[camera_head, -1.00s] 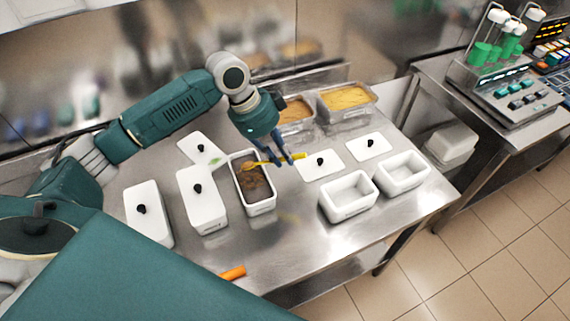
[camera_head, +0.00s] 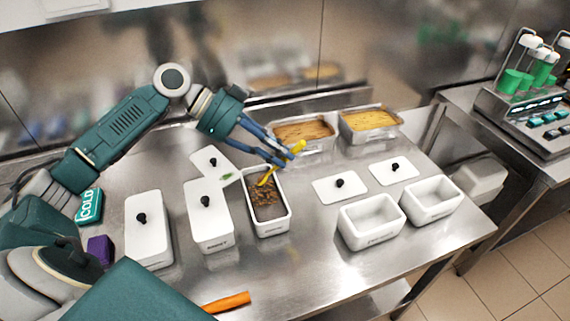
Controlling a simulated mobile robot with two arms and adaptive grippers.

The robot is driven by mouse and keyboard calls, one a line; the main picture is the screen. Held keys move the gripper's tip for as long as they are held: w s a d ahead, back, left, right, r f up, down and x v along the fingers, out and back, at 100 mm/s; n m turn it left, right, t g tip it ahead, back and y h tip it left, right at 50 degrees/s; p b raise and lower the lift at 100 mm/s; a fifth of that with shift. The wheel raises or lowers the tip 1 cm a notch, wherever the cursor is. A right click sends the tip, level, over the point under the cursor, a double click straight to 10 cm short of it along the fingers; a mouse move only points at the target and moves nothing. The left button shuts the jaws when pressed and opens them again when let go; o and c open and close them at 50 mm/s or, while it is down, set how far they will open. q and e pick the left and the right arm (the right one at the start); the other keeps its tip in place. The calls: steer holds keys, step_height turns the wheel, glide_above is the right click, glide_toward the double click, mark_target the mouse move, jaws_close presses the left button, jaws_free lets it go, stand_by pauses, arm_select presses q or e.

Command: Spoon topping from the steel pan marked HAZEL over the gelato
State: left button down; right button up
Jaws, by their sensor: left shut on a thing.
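My left gripper (camera_head: 284,160) is shut on a yellow spoon (camera_head: 270,175), just above the far end of an open white tub (camera_head: 284,224). The spoon slants down to the left, its lower end over or at the gelato (camera_head: 268,202); I cannot tell if it touches. The gelato is dark brown with orange-brown flecks across it. Two steel pans stand behind: the left one (camera_head: 328,147) holds brown topping, the right one (camera_head: 396,126) yellow topping. I cannot read a HAZEL mark on either. My right gripper is not in view.
Two lidded white tubs (camera_head: 208,227) (camera_head: 148,240) stand left of the open tub. Loose white lids (camera_head: 325,188) (camera_head: 394,171) (camera_head: 206,158) lie on the steel table. Two empty white tubs (camera_head: 370,222) (camera_head: 428,201) stand at right. An orange object (camera_head: 228,302) lies near the front edge.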

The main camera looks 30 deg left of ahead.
arm_select(q)
steer(key=a+h+b, duration=0.1)
steer(key=b, duration=0.1)
steer(key=a+t+h+b, duration=0.1)
steer(key=b, duration=0.2)
steer(key=s+a+r+h+b, duration=0.1)
steer(key=b, duration=0.2)
steer(key=shift+s+a+h, duration=0.1)
steer(key=shift+a+h, duration=0.2)
steer(key=shift+h, duration=0.1)
steer(key=shift+d, duration=0.1)
stand_by(1.0)
